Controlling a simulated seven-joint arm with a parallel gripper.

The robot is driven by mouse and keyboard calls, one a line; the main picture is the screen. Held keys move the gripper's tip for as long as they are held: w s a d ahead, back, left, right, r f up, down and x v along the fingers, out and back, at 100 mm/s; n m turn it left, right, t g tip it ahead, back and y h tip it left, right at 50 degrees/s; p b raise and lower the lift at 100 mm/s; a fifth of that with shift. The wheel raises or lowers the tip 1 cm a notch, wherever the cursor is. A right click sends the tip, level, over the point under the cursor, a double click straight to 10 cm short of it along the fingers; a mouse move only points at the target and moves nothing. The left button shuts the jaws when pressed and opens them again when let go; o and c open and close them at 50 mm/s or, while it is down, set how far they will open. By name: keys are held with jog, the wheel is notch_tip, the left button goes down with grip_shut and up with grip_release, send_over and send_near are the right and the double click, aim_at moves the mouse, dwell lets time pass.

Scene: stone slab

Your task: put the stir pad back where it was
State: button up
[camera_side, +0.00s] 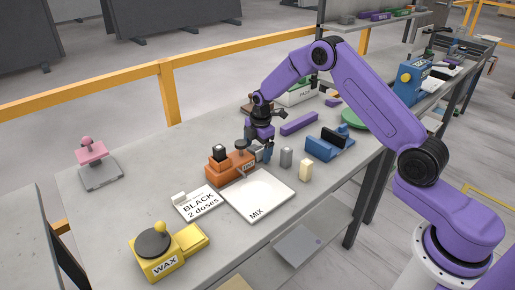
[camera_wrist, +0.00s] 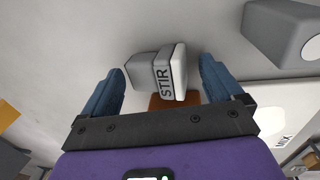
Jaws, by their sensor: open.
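The stir pad (camera_wrist: 146,75) shows in the wrist view as a grey block with a pale face marked STIR. It lies between the two blue fingers of my gripper (camera_wrist: 160,78), with a gap on each side. My gripper is open and points down. In the side view my gripper (camera_side: 262,153) is low over the bench, just behind the orange dispenser (camera_side: 228,168). There I cannot make out the stir pad clearly; the fingers and dispenser crowd that spot. A patch of orange-brown (camera_wrist: 172,101) shows just below the pad in the wrist view.
The white MIX board (camera_side: 258,195) lies in front of my gripper, beside the BLACK 2 doses card (camera_side: 198,203). A grey cylinder (camera_side: 286,158), a cream block (camera_side: 306,170) and a blue holder (camera_side: 330,148) stand to the right. The yellow WAX unit (camera_side: 165,252) is at the front.

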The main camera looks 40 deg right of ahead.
aim_at(260, 149)
notch_tip(260, 149, up, 12)
jog(key=s, duration=0.2)
jog(key=s+a+r+m, duration=0.1)
jog(key=s+a+r, duration=0.2)
jog(key=s+a, duration=0.5)
jog(key=s+a+r+m, duration=0.2)
jog(key=s+a+r, duration=0.15)
jog(key=s, duration=0.85)
jog(key=s+m+g, duration=0.1)
jog(key=s, duration=1.2)
jog(key=shift+d+r, duration=0.3)
jog(key=shift+d, duration=0.1)
jog(key=shift+m, duration=0.7)
jog(key=s+d, duration=0.1)
jog(key=s, duration=0.2)
jog(key=s+d, duration=0.1)
jog(key=s, duration=0.2)
jog(key=s+d+f, duration=0.1)
jog(key=s+d, duration=0.1)
jog(key=s, duration=0.1)
jog(key=shift+s, duration=0.3)
jog(key=shift+c, duration=1.2)
jog(key=shift+s+d, duration=0.15)
jog(key=shift+s, duration=0.05)
jog(key=c, duration=0.5)
